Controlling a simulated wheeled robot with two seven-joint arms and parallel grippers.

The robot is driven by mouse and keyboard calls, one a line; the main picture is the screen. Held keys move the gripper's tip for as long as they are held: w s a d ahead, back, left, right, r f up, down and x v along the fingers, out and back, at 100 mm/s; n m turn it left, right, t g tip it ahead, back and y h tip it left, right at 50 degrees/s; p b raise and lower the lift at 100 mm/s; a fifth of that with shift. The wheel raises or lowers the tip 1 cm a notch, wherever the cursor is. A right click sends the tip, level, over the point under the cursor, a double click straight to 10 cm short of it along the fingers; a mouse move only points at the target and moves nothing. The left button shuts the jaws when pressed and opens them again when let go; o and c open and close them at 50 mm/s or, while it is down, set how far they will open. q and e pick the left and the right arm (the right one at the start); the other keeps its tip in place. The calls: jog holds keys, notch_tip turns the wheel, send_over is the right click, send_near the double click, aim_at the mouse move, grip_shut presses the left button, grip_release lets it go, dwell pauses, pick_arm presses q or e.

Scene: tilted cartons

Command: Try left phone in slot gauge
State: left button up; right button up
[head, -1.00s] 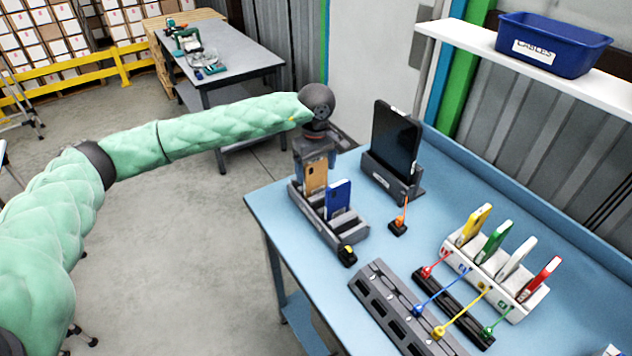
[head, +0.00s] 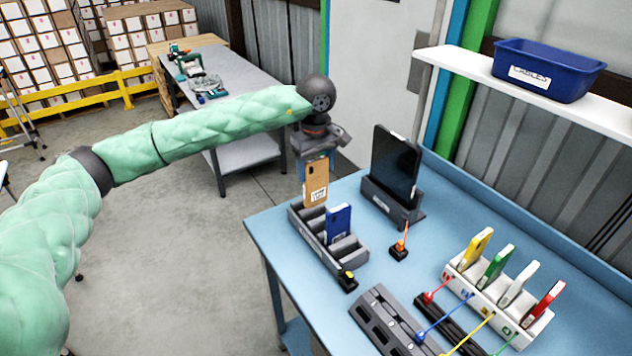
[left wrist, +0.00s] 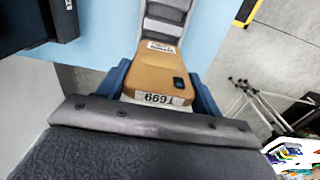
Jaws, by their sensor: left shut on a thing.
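My left gripper (head: 316,160) is shut on an orange-tan phone (head: 316,186) and holds it upright. The phone's lower end is at the back end of the grey slotted rack (head: 346,270); it looks raised, but I cannot tell if it is fully clear of the slot. In the left wrist view the phone (left wrist: 158,77) sits between blue fingers, with a white number label near the jaws. A blue phone (head: 338,223) stands in the rack. A grey block with several slots (head: 388,328) lies at the front; I cannot tell which is the slot gauge. My right gripper is not in view.
A black tablet (head: 396,163) stands in a dock behind the rack. A small orange-tipped stand (head: 399,250) is beside it. Several coloured phones fill a white holder (head: 467,275), with coloured cables before it. A blue bin (head: 548,70) sits on the shelf.

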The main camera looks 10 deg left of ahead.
aim_at(316, 159)
pick_arm(q)
jog(key=shift+r, duration=1)
jog(key=shift+r+b, duration=0.3)
jog(key=shift+r, duration=0.45)
jog(key=shift+r, duration=2.5)
jog(key=shift+f, duration=0.1)
